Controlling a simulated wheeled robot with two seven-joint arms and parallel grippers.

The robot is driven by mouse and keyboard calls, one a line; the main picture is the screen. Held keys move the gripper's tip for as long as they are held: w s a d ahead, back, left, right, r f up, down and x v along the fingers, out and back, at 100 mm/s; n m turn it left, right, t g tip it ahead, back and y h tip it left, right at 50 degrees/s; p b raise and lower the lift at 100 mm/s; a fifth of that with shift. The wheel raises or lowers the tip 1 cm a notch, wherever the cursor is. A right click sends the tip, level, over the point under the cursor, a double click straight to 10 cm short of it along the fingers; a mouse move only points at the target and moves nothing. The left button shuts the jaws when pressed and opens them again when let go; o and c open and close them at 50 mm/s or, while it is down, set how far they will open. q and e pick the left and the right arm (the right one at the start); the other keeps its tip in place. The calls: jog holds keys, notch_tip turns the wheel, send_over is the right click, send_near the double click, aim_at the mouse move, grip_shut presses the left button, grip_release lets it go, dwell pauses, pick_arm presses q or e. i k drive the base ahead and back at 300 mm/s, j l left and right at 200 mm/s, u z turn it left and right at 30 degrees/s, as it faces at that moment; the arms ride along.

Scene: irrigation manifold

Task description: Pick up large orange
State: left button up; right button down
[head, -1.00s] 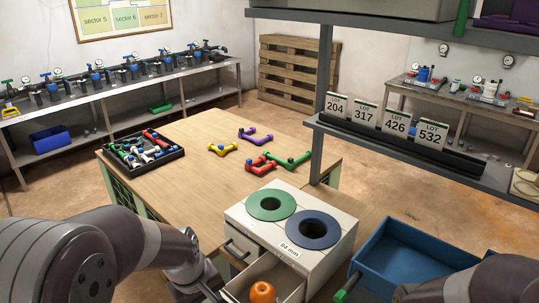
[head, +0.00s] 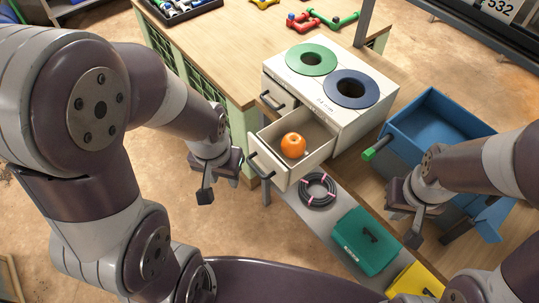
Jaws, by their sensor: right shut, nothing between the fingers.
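The large orange (head: 293,145) lies inside an open drawer (head: 281,178) of a pale cabinet, in the middle of the head view. It is a rounded orange fruit and nothing is holding it. My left gripper (head: 220,182) hangs to the left of the drawer, apart from the orange and the drawer handle. Its fingers look spread, with nothing between them. My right gripper (head: 416,238) is to the lower right of the drawer, in front of the blue bin. It is shut and empty.
The cabinet top (head: 325,73) has a green ring (head: 311,53) and a dark blue ring (head: 353,83). A blue bin (head: 437,115) stands at right. A shelf below holds a black coil (head: 318,190), a green case (head: 366,240) and a yellow object (head: 414,281).

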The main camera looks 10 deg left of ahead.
aim_at(293, 146)
jog(key=i+j, duration=0.25)
jog(key=j, duration=0.3)
jog(key=i+j+z, duration=0.2)
jog(key=j, duration=0.2)
jog(key=i+j+z, duration=0.1)
jog(key=j+z, duration=0.15)
jog(key=i+j+z, duration=0.2)
jog(key=j, duration=0.35)
jog(key=j+z, duration=0.2)
jog(key=j, duration=0.2)
jog(key=z, duration=2.05)
